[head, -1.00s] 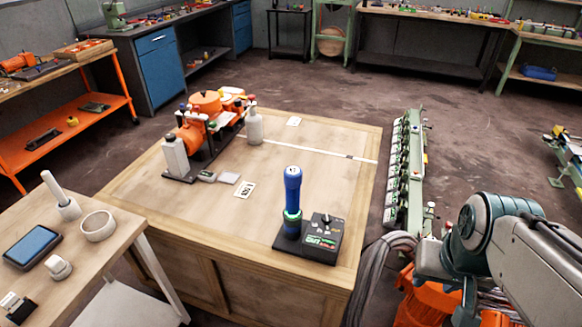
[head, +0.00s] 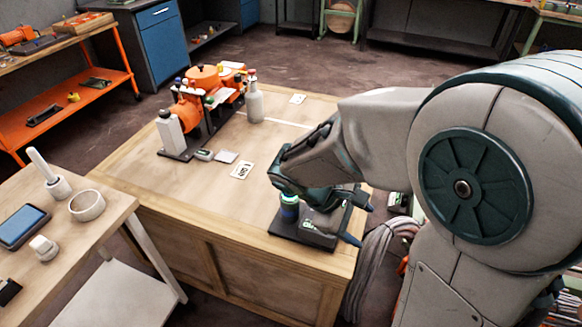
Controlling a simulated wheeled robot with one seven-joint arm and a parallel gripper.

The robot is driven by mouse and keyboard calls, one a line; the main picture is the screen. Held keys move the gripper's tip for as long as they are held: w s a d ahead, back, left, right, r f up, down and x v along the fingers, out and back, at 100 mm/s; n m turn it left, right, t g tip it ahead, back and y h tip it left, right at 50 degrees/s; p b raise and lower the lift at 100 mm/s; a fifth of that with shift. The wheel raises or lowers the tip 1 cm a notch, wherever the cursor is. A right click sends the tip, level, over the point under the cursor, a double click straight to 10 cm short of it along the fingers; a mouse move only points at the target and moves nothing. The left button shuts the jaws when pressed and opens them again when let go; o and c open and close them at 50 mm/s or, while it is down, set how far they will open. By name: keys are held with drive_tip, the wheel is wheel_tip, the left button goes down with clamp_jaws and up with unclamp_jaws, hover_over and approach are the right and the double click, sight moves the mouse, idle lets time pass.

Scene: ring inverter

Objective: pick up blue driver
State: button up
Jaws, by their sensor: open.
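The blue driver (head: 289,209) stands upright at the left end of a black base (head: 300,237) near the front right of the wooden workbench. Only a lower part of it shows, with a green band. The dark body of my gripper (head: 360,224) covers its upper part in the head view. My gripper is open. Its fingers spread to the right above the black base and partly hide the base's control box. I cannot tell whether the gripper touches the driver.
An orange machine (head: 190,112) with white bottles stands at the back left of the workbench (head: 215,190). Small white cards lie mid-bench. A side table (head: 95,230) at the left holds a ring, a phone-like device and small parts. The bench's left front is clear.

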drive_tip(key=w+a+f+n+t+h+b, duration=0.1)
drive_tip(key=w+a+f+n+t, duration=0.15)
drive_tip(key=a+n+t, duration=0.35)
drive_tip(key=w+a+f+n+t+b, duration=0.1)
drive_tip(key=w+a+f+n+t, duration=0.15)
drive_tip(key=a+n, duration=0.4)
drive_tip(key=w+a+f+n+t+h+b, duration=0.1)
drive_tip(key=w+a+f+n+t, duration=0.1)
drive_tip(key=w+a+n+t, duration=0.5)
drive_tip(key=w+d, duration=0.2)
drive_tip(key=w+d+m+g, duration=0.1)
drive_tip(key=w+d, duration=0.1)
drive_tip(key=w+d+m+p, duration=0.1)
drive_tip(key=w+d, duration=0.1)
drive_tip(key=shift+w+r, duration=0.3)
drive_tip(key=shift+w, duration=0.1)
drive_tip(key=shift+w+d, duration=0.1)
drive_tip(key=shift+w, duration=0.25)
drive_tip(key=shift+c, duration=0.3)
drive_tip(key=c, duration=1)
drive_tip(key=shift+c, duration=1.2)
